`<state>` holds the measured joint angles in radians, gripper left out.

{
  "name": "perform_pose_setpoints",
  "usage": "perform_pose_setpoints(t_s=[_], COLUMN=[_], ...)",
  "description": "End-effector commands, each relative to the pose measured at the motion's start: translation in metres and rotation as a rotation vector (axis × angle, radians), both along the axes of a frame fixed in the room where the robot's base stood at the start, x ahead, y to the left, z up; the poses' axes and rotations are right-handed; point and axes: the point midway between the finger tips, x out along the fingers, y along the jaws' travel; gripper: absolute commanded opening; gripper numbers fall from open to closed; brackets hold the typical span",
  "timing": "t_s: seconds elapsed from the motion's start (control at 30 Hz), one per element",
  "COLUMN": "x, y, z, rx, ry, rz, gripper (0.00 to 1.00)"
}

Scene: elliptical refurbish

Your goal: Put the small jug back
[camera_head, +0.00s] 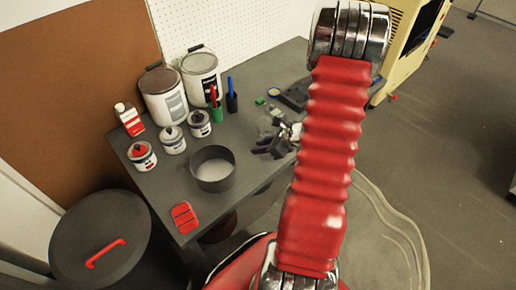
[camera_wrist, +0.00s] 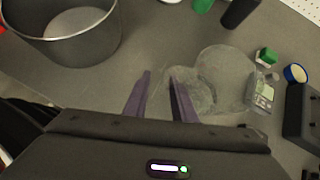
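A clear, jug-like glass shape (camera_wrist: 222,70) is on the grey table beyond and right of my fingertips in the wrist view. Its outline is faint, and I cannot tell whether it is the small jug. My gripper (camera_wrist: 160,77) has two purple fingers apart with nothing visible between them. The right finger overlaps the near left part of the clear shape in the picture; I cannot tell whether they touch. In the head view my gripper (camera_head: 274,146) is low over the table's right part, partly hidden by my red arm. A small white and red container (camera_head: 130,120) stands at the table's back left.
A dark open pot (camera_head: 213,168) stands left of my gripper. Several paint cans (camera_head: 172,138) and larger buckets (camera_head: 200,75) stand behind. Green (camera_head: 216,108) and dark (camera_head: 231,99) holders, a green-capped item (camera_wrist: 266,56) and a dark device (camera_wrist: 303,115) are nearby. A red pad (camera_head: 184,216) lies at the front edge.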

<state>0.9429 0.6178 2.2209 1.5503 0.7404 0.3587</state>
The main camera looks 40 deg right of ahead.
Motion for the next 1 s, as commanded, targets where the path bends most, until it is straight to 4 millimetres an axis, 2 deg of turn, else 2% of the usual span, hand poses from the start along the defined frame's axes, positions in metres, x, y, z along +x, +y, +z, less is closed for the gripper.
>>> perform_pose_setpoints(t_s=[0.47, 1.0], x=[-0.004, -0.053], y=[-0.002, -0.019], z=[0.007, 0.059], rx=[-0.002, -0.003], ry=[-0.001, -0.002], rz=[-0.001, -0.002], gripper=[0.26, 0.26])
